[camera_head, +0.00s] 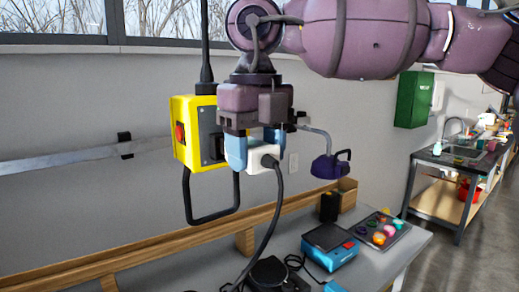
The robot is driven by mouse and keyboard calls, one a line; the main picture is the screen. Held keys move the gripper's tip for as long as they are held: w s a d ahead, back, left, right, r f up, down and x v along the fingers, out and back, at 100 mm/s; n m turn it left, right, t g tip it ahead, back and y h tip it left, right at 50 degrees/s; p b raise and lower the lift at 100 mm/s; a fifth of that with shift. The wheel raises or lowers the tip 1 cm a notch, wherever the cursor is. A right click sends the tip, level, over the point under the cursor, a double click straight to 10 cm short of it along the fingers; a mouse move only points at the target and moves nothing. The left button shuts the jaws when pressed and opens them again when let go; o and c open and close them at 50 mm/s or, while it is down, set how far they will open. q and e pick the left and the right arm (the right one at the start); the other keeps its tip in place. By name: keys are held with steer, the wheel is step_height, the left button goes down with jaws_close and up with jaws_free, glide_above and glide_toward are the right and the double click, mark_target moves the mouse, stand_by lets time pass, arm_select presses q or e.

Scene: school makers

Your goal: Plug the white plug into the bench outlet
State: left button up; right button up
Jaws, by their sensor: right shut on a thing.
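My right gripper (257,148) hangs down from the arm at the top right, and its light blue fingers are shut on the white plug (264,159). A black cord runs from the plug down to the bench. Just left of the gripper hangs a yellow box (185,150) with a red switch, a grey face with a dark socket-like area, and a black loop handle. It appears to be the bench outlet. The left finger overlaps the box's right side in the picture; whether the plug touches the box cannot be told. My left gripper is not in view.
The grey bench (384,262) below holds a blue device (330,250), a tray of coloured balls (373,232) and a black round item (268,275). A wooden rail (160,245) runs along its back. A dark purple shape (330,166) is right of the gripper.

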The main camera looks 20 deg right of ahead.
steer(key=shift+w, duration=0.25)
steer(key=shift+w, duration=0.1)
steer(key=shift+w+a, duration=0.15)
steer(key=shift+c, duration=0.3)
steer(key=shift+w, duration=0.1)
